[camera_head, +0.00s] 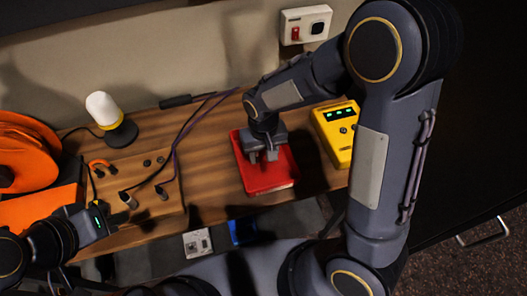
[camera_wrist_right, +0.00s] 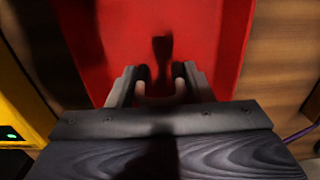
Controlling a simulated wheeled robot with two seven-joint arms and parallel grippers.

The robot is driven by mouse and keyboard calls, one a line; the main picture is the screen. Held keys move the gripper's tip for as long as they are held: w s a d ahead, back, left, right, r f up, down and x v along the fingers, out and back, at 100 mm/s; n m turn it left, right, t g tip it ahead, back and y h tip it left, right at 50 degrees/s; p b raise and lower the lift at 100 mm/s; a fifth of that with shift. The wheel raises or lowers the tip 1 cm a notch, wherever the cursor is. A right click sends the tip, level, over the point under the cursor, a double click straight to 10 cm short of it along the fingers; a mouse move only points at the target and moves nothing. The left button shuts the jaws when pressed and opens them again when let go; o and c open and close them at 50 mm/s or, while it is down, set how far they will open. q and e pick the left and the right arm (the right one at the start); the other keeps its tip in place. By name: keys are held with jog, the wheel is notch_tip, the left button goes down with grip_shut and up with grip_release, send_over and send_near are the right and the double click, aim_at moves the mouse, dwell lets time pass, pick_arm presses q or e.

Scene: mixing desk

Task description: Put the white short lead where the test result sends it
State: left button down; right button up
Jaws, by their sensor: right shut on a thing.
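My right gripper (camera_head: 262,155) points down over the red tray (camera_head: 285,181). In the right wrist view the gripper (camera_wrist_right: 160,85) is shut on a pale, curved piece, which looks like the white short lead (camera_wrist_right: 160,101). The rest of it is hidden by the fingers, and a dark shadow falls on the tray floor beyond. The yellow tester (camera_head: 334,134) with several green lights stands right of the tray. My left gripper (camera_head: 114,215) is low at the left, by the front of the wooden board (camera_head: 152,208); its jaw opening is unclear.
A wall socket (camera_head: 305,25) has a red switch. Bare desk lies between board and tray.

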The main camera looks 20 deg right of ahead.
jog(key=shift+f, duration=0.1)
jog(key=shift+f+b, duration=0.55)
jog(key=o, duration=1.3)
jog(key=shift+r, duration=0.1)
notch_tip(320, 180, up, 13)
jog(key=shift+r+p, duration=0.1)
jog(key=shift+p, duration=0.5)
jog(key=shift+s+d+r+m+t+y, duration=0.35)
jog(key=shift+s+d+r+t+y, duration=0.45)
jog(key=shift+s+d, duration=1.35)
jog(key=shift+s+d+r+m+t+y, duration=0.4)
jog(key=shift+s+d+t, duration=0.6)
jog(key=shift+s, duration=2.25)
jog(key=shift+s+d+r+m+t+y, duration=0.25)
jog(key=shift+s+d+r+t+y, duration=0.7)
jog(key=shift+s, duration=1.75)
